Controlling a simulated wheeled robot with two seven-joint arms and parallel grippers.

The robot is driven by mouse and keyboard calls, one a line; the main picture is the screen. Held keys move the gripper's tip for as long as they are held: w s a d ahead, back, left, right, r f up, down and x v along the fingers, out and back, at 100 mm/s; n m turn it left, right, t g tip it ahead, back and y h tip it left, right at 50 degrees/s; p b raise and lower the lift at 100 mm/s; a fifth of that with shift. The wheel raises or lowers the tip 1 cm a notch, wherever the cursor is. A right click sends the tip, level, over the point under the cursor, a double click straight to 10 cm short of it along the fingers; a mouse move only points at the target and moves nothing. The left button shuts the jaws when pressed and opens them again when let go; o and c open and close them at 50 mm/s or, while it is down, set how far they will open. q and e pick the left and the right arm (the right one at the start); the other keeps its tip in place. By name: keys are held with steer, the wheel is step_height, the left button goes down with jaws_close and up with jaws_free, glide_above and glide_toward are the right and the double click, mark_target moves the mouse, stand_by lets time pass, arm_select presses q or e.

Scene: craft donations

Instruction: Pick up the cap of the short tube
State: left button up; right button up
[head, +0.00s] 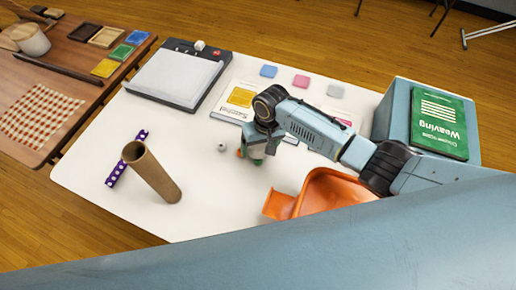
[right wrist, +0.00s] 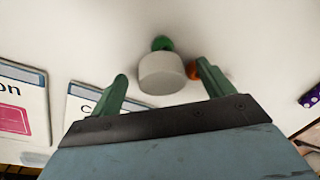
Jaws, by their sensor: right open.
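A brown cardboard tube (head: 152,172) stands upright and open-topped at the table's left. A small whitish round piece (head: 221,147), possibly the cap, lies on the table between the tube and my right gripper (head: 254,158). In the right wrist view, the open right gripper (right wrist: 162,74) has a short off-white cylinder (right wrist: 160,76) at its fingertips, with a gap to the left finger. I cannot tell whether this cylinder is the same piece. A green thing (right wrist: 162,43) shows just behind it. My left gripper is not in view.
An orange container (head: 325,192) stands right of the gripper, and a blue box with a green book (head: 440,122) stands further right. A purple dotted strip (head: 118,172) lies by the tube. Booklets and a light pad (head: 180,78) lie behind.

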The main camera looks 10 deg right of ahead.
mark_target(260, 148)
steer(key=shift+f, duration=0.25)
steer(key=c, duration=1.1)
step_height(260, 148, up, 10)
steer(key=shift+r+p, duration=0.1)
steer(key=shift+p, duration=1)
